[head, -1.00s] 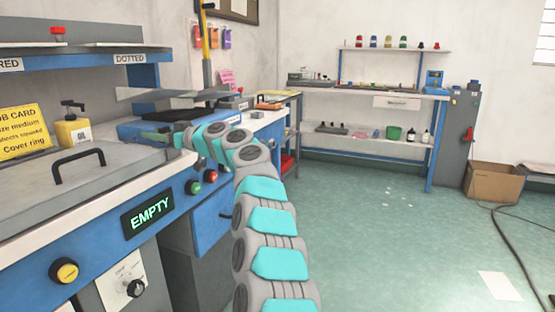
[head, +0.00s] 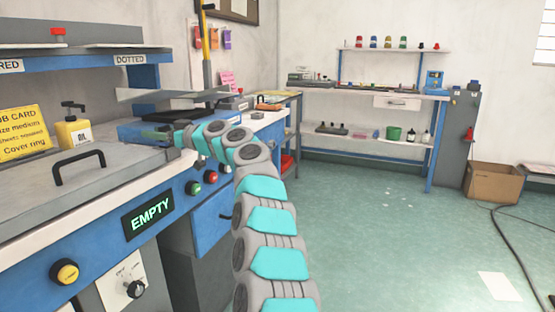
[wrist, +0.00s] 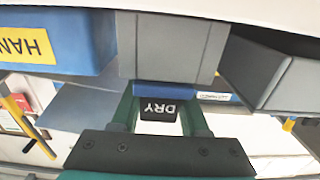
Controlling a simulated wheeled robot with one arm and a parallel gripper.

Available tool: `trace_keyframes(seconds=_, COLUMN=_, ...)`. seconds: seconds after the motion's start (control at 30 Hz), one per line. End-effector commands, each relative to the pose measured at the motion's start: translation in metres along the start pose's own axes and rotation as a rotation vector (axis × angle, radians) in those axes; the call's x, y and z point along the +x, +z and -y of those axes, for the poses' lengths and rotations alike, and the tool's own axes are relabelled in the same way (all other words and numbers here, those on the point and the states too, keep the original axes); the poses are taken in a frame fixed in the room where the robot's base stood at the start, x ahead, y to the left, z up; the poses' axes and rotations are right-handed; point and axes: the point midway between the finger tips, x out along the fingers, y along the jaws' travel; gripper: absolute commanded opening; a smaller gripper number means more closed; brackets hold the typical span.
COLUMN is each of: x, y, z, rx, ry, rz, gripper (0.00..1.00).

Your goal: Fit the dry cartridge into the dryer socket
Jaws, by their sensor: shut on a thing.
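My gripper (wrist: 160,118) is shut on a dark cartridge (wrist: 158,103) marked DRY, which reads upside down in the wrist view. The two green fingers lie on either side of it. A blue band and a grey block (wrist: 170,45) lie just beyond the fingertips; whether the cartridge touches them I cannot tell. No socket can be made out for certain. In the head view my gripper (head: 155,136) is over the blue-fronted bench, beside a low blue unit; the cartridge is not distinguishable there.
A blue block with a yellow label (wrist: 25,43) and a grey box (wrist: 270,70) flank the grey block. An EMPTY display (head: 148,213) is lit on the front.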

Motion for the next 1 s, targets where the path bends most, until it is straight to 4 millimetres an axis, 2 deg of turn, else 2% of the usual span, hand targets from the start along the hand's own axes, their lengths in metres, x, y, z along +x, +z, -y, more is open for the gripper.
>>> trace_keyframes(seconds=1.0, x=0.0, y=-0.029, z=0.0, rx=-0.001, ry=0.0, rz=-0.001, gripper=0.0)
